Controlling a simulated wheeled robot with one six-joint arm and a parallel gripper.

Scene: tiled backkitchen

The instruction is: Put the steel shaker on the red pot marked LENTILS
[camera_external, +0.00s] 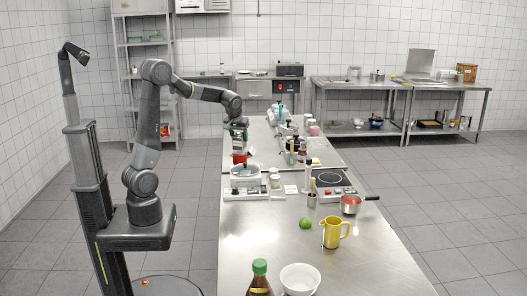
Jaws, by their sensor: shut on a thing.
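My gripper (239,141) points down over the left edge of the counter, near the back of the cooking area. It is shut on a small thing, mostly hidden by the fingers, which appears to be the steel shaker. Directly below the fingers is a small red thing (239,158), which may be the red pot. Its label is too small to read, and I cannot tell whether the held thing touches it. A red saucepan (350,204) with a dark handle stands farther right, apart from my gripper.
A round pan-like thing (245,170) stands just below the red thing. Bottles and jars crowd the counter behind. A green fruit (305,222), yellow jug (334,232), white bowl (299,280) and green-capped bottle (260,279) stand in front. The front left steel surface (250,235) is clear.

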